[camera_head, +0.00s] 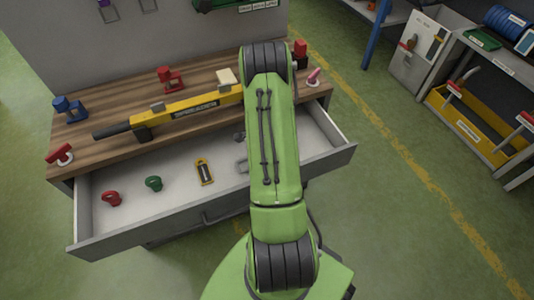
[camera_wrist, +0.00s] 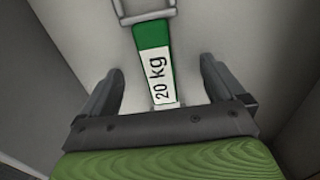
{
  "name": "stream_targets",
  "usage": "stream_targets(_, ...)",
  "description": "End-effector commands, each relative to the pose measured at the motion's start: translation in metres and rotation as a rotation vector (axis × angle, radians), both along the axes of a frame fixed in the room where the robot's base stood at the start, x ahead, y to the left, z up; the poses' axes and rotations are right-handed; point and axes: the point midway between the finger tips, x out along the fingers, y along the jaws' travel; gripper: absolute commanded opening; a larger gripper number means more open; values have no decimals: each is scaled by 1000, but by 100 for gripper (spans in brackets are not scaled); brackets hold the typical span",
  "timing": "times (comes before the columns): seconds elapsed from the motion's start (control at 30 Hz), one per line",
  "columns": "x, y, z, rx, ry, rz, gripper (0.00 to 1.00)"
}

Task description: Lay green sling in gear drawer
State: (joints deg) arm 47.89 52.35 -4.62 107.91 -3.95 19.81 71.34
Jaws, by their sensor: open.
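The green sling (camera_wrist: 151,37) is a short green strap with a white "20 kg" label and a metal buckle at its upper end, seen in the wrist view. It lies over a light grey surface that looks like the drawer floor. My gripper (camera_wrist: 161,68) is open, with one finger on each side of the labelled strap and gaps on both sides. In the head view, the gear drawer (camera_head: 110,235) is pulled out below the wooden bench top. My green arm hides the gripper and most of the sling there; a grey metal loop (camera_head: 242,166) shows beside the arm.
The drawer also holds a red shackle (camera_head: 111,198), a green shackle (camera_head: 154,183) and a yellow-black item (camera_head: 204,171). A long yellow torque tool (camera_head: 190,104) lies on the bench. A yellow bin (camera_head: 470,125) stands on shelving at right. Green floor between is clear.

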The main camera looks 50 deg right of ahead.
Motion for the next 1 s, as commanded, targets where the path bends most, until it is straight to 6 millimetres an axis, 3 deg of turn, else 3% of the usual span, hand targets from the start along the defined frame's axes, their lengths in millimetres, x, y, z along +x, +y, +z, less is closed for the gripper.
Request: stream_targets(1.0, 0, 0, 41, 0, 0, 0, 96)
